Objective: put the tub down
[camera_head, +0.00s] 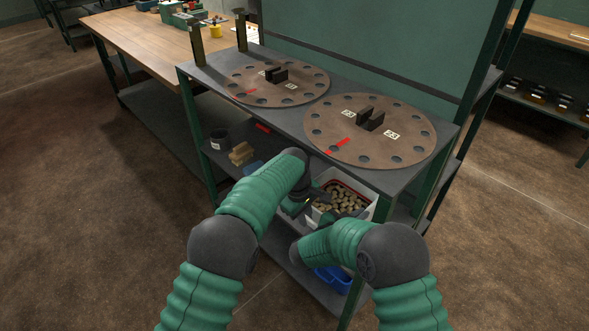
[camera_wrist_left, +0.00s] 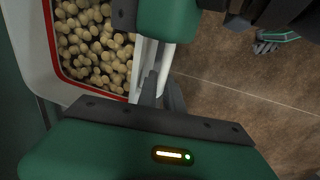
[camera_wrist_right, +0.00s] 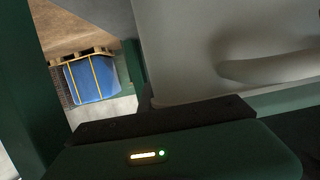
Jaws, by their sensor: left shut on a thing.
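The tub (camera_head: 367,188) is pale with a red inner rim and is filled with small round tan pieces. In the head view it is at the middle shelf level of the rack, partly hidden by my arms. It also shows in the left wrist view (camera_wrist_left: 28,50). My left gripper (camera_wrist_left: 160,88) is shut on the pale handle at the tub's side. In the right wrist view the tub's smooth pale wall (camera_wrist_right: 190,60) is close in front of my right gripper (camera_wrist_right: 147,95). Its fingers are mostly hidden, so its grip is unclear. I cannot tell whether the tub touches the shelf.
The rack's top (camera_head: 295,120) carries two brown discs (camera_head: 335,150) with holes. A dark cup (camera_head: 219,140) and wooden blocks (camera_head: 241,154) stand on the middle shelf at left. A blue bin (camera_head: 335,281) is on the lower shelf. A wooden workbench (camera_head: 150,40) stands behind left.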

